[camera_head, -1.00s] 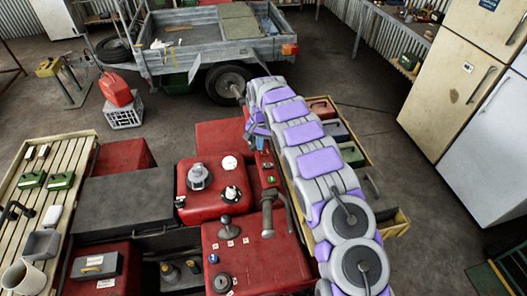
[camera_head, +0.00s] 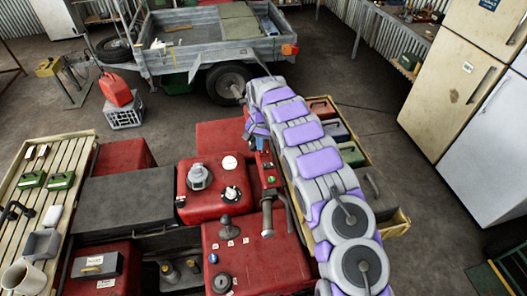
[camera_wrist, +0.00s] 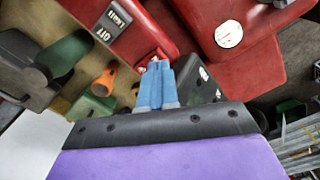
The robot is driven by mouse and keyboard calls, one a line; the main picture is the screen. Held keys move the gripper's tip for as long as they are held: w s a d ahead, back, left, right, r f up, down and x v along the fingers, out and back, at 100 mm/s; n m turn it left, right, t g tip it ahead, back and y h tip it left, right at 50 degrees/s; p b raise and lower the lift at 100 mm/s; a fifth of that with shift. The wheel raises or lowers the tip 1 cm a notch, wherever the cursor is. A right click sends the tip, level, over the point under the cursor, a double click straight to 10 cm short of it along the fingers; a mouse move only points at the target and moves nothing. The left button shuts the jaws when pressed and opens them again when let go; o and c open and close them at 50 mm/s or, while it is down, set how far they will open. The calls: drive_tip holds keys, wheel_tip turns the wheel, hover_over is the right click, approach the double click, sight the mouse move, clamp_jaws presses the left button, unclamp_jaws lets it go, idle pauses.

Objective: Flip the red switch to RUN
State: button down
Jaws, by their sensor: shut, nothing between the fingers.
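My gripper (camera_wrist: 158,64) is shut, with its blue fingers together and nothing between them. In the wrist view its tips are at the edge of a red panel (camera_wrist: 145,35), by a small red and pale part that may be the switch; I cannot tell whether they touch it. The switch's position is unclear. A black label plate (camera_wrist: 112,20) with white lettering lies above and left of the tips. In the head view the narrow red control panel (camera_head: 266,164) has a green button (camera_head: 271,180), and my arm partly hides its far end.
The red machine (camera_head: 255,262) with a fuel tank (camera_head: 200,205) stands left of my arm. A slatted bench (camera_head: 62,158) is at left, a trailer (camera_head: 215,45) behind, and fridges (camera_head: 452,70) at right. Bare floor lies between trailer and fridges.

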drive_tip(key=shift+s+f, duration=0.1)
drive_tip(key=shift+f, duration=0.55)
idle(0.5)
drive_tip(key=shift+f, duration=0.15)
idle(0.4)
drive_tip(key=shift+w+r, duration=0.2)
drive_tip(key=shift+r, duration=1.55)
drive_tip(key=shift+s+r, duration=0.1)
drive_tip(key=shift+r, duration=1.55)
